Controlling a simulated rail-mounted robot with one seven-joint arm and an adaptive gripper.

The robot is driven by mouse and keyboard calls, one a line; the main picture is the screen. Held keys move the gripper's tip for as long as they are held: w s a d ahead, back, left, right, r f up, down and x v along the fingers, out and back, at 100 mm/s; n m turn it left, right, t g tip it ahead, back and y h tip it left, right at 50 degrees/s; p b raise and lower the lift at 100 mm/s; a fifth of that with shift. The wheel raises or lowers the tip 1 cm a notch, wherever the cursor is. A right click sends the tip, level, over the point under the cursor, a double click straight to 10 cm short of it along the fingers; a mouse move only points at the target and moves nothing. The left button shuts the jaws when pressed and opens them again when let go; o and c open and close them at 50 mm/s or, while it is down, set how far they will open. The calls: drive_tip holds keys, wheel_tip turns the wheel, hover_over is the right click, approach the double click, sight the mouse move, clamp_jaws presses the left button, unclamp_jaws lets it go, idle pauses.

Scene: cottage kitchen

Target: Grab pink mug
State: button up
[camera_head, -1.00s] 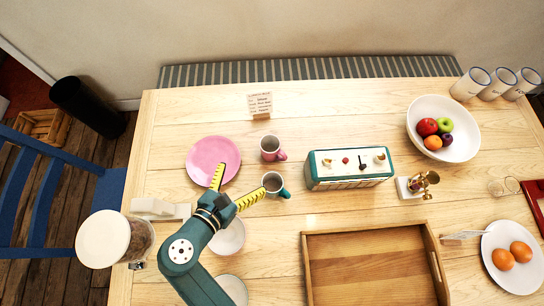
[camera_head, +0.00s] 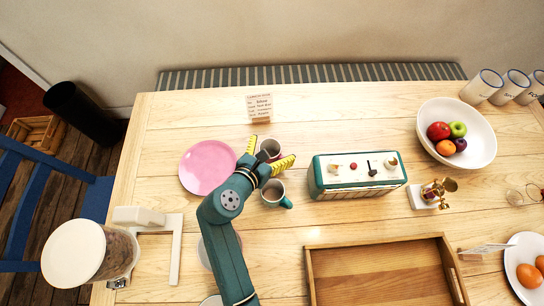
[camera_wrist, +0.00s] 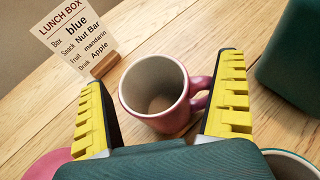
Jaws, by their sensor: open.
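The pink mug (camera_wrist: 152,92) stands upright on the table in the wrist view, between my two yellow-padded fingers and a little beyond them. Its handle points right, close to the right finger. In the head view the pink mug (camera_head: 269,149) is partly hidden by my gripper (camera_head: 266,155). My gripper also shows in the wrist view (camera_wrist: 165,110), with its fingers wide apart and nothing held. I cannot tell whether a finger touches the mug.
A teal mug (camera_head: 274,193) stands just in front of the pink one. A pink plate (camera_head: 207,167) lies to the left, a lunch-box card (camera_head: 260,107) behind, and a teal toaster-like box (camera_head: 358,174) to the right. A wooden tray (camera_head: 383,247) lies at the front.

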drive_tip(key=shift+f, duration=0.1)
drive_tip(key=c, duration=1)
drive_tip(key=shift+s, duration=0.1)
drive_tip(key=shift+c, duration=0.2)
